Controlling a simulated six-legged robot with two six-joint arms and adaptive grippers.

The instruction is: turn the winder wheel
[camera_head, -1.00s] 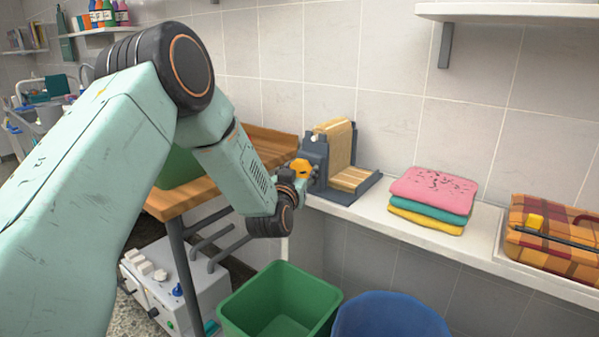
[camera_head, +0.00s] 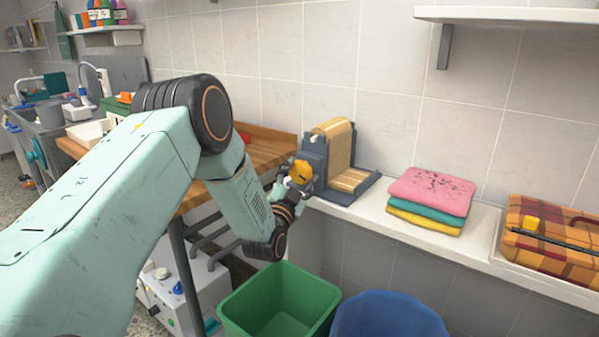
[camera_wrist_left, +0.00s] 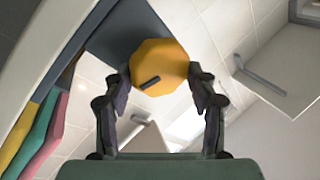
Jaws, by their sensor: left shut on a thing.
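The winder (camera_head: 334,160) stands on the white wall shelf, a dark grey frame with tan cloth on its roller. Its orange-yellow wheel (camera_head: 300,170) is on the left side, facing my arm. My left gripper (camera_head: 290,187) is at the wheel, partly hidden behind my own wrist. In the left wrist view the wheel (camera_wrist_left: 158,66) is a many-sided yellow disc with a small dark bar on its face. The two fingers of my left gripper (camera_wrist_left: 160,88) close on its opposite sides. My right gripper is not in view.
Folded pink, teal and yellow towels (camera_head: 431,199) lie on the shelf (camera_head: 375,220) right of the winder, then a plaid basket (camera_head: 552,235). A green bin (camera_head: 280,303) and a blue bin (camera_head: 388,318) stand below. A wooden table (camera_head: 262,150) is behind my arm.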

